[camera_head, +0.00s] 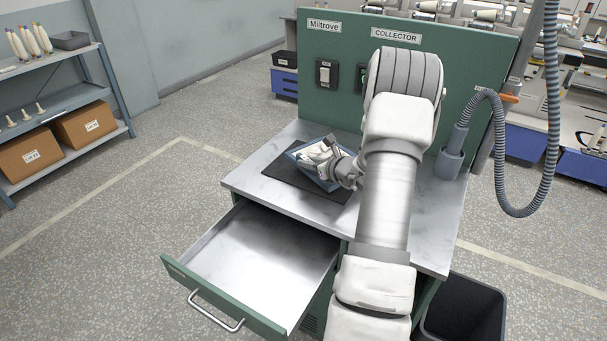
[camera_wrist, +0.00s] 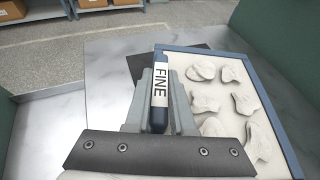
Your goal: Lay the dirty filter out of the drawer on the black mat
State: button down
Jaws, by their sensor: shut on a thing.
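The dirty filter (camera_head: 316,153) is a flat panel with a blue frame and a pale face bearing several grey lint clumps. The wrist view shows its face (camera_wrist: 222,80) and a dark grip bar labelled FINE (camera_wrist: 160,90). My gripper (camera_head: 338,168) is shut on the filter by this bar, with its fingers (camera_wrist: 160,105) on both sides. The filter is over the black mat (camera_head: 280,174) and turned relative to it. I cannot tell whether it touches the mat. A corner of the mat (camera_wrist: 140,65) shows beyond the filter in the wrist view.
The green drawer (camera_head: 250,255) is pulled out and empty below the bench top (camera_head: 260,180). The green COLLECTOR panel (camera_head: 340,100) stands behind the mat. A grey hose (camera_head: 500,150) hangs at the right, and a dark bin (camera_head: 465,310) stands below.

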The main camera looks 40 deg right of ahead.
aim_at(303, 171)
jog(key=shift+w+a+f, duration=0.35)
jog(key=shift+w+f, duration=0.15)
jog(key=shift+w, duration=0.3)
jog(key=shift+f, duration=2)
jog(key=shift+f+b, duration=0.2)
jog(key=shift+b, duration=0.1)
jog(key=c, duration=0.8)
grip_release()
jog(key=shift+o, duration=0.2)
jog(key=shift+r, duration=0.1)
